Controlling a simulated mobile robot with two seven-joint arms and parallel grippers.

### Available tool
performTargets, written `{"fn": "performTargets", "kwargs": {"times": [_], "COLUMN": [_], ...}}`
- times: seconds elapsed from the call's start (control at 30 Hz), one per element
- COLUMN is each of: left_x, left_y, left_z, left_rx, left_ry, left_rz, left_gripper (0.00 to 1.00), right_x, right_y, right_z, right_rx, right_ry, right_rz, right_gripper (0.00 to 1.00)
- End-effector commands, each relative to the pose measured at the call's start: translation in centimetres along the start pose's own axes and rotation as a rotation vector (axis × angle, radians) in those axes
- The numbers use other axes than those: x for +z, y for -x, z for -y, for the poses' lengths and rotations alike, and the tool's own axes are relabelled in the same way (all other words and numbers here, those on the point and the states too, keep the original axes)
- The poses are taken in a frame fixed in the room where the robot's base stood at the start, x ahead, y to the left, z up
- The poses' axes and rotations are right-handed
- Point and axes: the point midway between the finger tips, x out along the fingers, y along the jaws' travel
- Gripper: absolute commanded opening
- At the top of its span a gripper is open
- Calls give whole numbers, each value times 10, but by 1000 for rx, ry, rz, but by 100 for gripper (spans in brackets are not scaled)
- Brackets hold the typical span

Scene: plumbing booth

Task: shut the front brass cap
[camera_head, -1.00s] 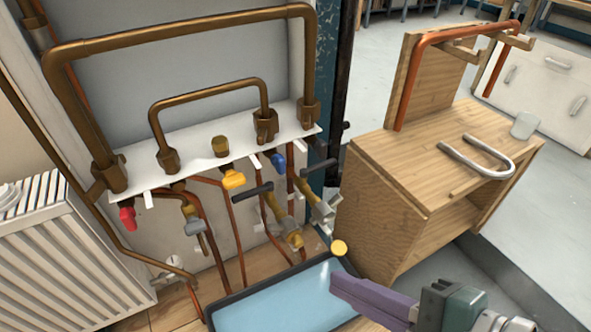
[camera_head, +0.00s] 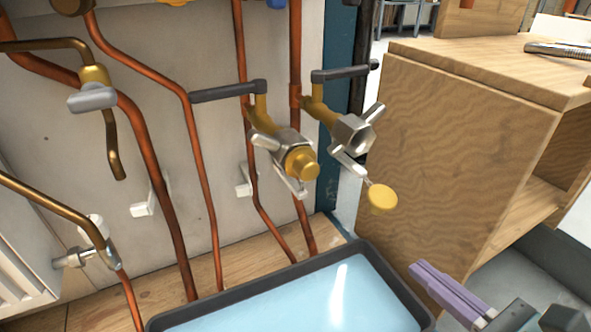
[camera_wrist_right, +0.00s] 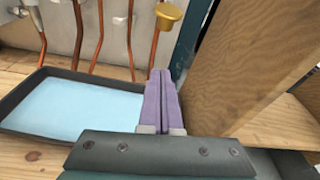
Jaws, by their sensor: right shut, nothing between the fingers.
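A round brass cap (camera_head: 382,197) hangs open, below and to the right of a steel-and-brass valve (camera_head: 350,130), joined to it by a thin link. That valve's steel mouth is uncovered. The cap also shows at the top of the right wrist view (camera_wrist_right: 168,17). A second valve to the left carries a brass cap (camera_head: 300,163) on its end. My right gripper (camera_head: 418,268) has purple fingers, pressed together and empty. It is below and to the right of the hanging cap, apart from it. The fingers also show in the right wrist view (camera_wrist_right: 160,76). My left gripper is out of view.
A dark tray (camera_head: 215,310) with a blue inside lies on the floor below the valves. A wooden cabinet (camera_head: 460,140) stands close on the right. Copper pipes (camera_head: 205,170) and dark lever handles (camera_head: 228,91) crowd the wall.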

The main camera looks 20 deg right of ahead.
Motion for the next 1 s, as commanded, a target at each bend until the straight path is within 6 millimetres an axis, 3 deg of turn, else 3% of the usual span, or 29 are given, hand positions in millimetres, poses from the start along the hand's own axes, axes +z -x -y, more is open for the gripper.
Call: {"fn": "performTargets", "kwargs": {"times": [0.03,0.27,0.67,0.7,0.8,1.0], "left_x": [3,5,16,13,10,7], "left_y": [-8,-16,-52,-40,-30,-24], "left_z": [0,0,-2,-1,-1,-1], "left_rx": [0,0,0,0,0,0], "left_ry": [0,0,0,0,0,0], "left_rz": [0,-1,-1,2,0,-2], "left_gripper": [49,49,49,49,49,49], "right_x": [-9,-8,-9,5,20,32], "right_y": [-2,-20,-104,-99,-92,-87], "right_z": [2,4,4,5,6,6], "right_rx": [-7,-16,-14,-12,-12,-13], "right_ry": [-10,-22,-19,-21,-20,-19], "right_rz": [4,10,11,7,6,6], "right_gripper": [0,0,0,0,0,0]}}
